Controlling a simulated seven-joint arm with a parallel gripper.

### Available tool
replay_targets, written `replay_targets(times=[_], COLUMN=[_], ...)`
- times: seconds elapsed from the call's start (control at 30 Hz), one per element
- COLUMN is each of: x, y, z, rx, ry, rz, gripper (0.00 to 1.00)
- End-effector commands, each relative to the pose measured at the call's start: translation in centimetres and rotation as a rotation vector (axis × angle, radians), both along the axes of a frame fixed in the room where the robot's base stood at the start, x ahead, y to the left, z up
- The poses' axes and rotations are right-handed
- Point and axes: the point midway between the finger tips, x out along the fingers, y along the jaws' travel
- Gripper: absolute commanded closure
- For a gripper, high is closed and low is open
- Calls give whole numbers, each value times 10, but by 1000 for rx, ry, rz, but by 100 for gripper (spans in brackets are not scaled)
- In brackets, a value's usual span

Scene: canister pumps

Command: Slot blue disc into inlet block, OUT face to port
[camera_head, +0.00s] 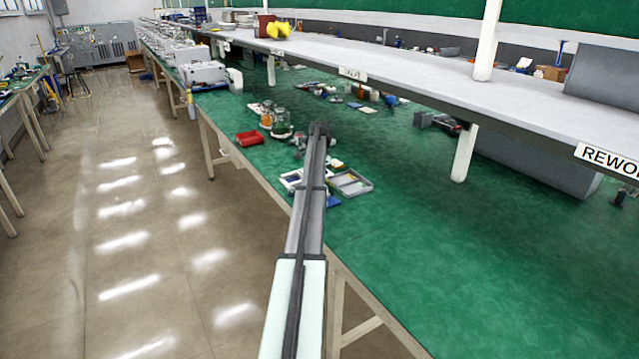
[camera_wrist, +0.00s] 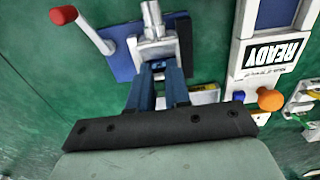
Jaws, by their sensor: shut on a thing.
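In the wrist view, my gripper (camera_wrist: 160,72) points at a grey metal fixture (camera_wrist: 153,46) on a blue plate (camera_wrist: 122,62). The fixture looks like the inlet block, but its slot cannot be made out. The fingers are shut on a small blue piece (camera_wrist: 158,66), apparently the blue disc. It shows only between the fingertips, right at the fixture's near edge. Whether it touches the fixture or sits inside it, and which way its OUT face points, cannot be told. In the head view, my arm hides the fingertips and the disc.
A red-knobbed lever (camera_wrist: 84,30) rises left of the fixture. A READY panel (camera_wrist: 270,55) and an orange knob (camera_wrist: 270,100) are at right. On the green bench (camera_head: 420,220) are a grey tray (camera_head: 368,186), a red bin (camera_head: 249,139) and jars (camera_head: 282,126). A shelf (camera_head: 420,75) overhangs the back.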

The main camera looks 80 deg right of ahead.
Motion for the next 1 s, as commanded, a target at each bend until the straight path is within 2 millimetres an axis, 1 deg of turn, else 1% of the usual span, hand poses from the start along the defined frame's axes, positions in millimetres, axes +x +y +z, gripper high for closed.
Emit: replay_targets(times=[0.13, 0.27, 0.5, 0.63, 0.8, 1.0], x=[0, 0, 0, 0, 0, 0], y=[0, 0, -1, -1, 0, 0], z=[10, 27, 69, 88, 98, 99], rx=[-1, -1, -1, -1, 0, 0], ry=[0, 0, 0, 0, 0, 0], rz=[0, 0, 0, 0, 0, 0], gripper=[100, 100, 100, 100, 100, 100])
